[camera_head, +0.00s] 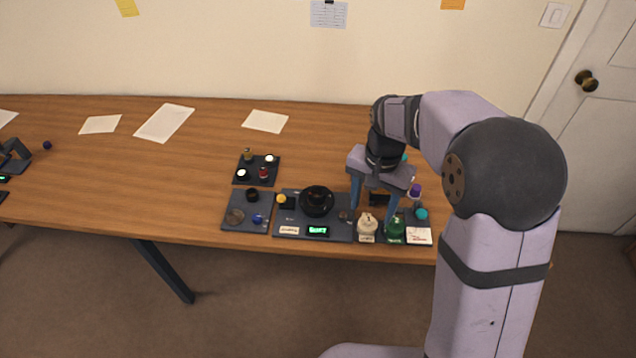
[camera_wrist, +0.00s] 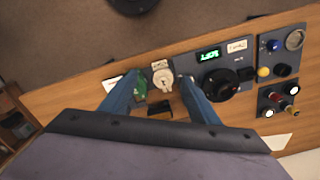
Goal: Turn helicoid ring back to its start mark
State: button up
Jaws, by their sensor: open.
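The black round lens piece with the helicoid ring (camera_head: 317,201) stands on a dark grey station plate (camera_head: 336,236), left of my gripper. It also shows in the wrist view (camera_wrist: 220,84), right of the fingers. Its start mark is too small to make out. My gripper (camera_head: 373,213) is open, with two blue fingers pointing down over the bottles. In the wrist view my gripper (camera_wrist: 160,82) has a cream bottle (camera_wrist: 162,77) between and beyond its fingertips, and nothing is visibly held. The fingers are apart from the lens piece.
A lit green display (camera_head: 318,231) sits in front of the lens piece. A green bottle (camera_head: 396,230) stands right of the cream one, near the table's front edge. A parts tray (camera_head: 233,226) and a small tray (camera_head: 245,181) lie left. The table behind is mostly clear.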

jog(key=w+a+m+p, duration=0.1)
jog(key=w+a+m, duration=0.2)
jog(key=w+a, duration=0.45)
jog(key=m+p, duration=0.1)
jog(key=m, duration=0.2)
send_over(318, 191)
jog(key=shift+f, duration=0.6)
jog(key=shift+f+p, duration=1.45)
jog(key=shift+f, duration=2.2)
jog(key=c, duration=1.1)
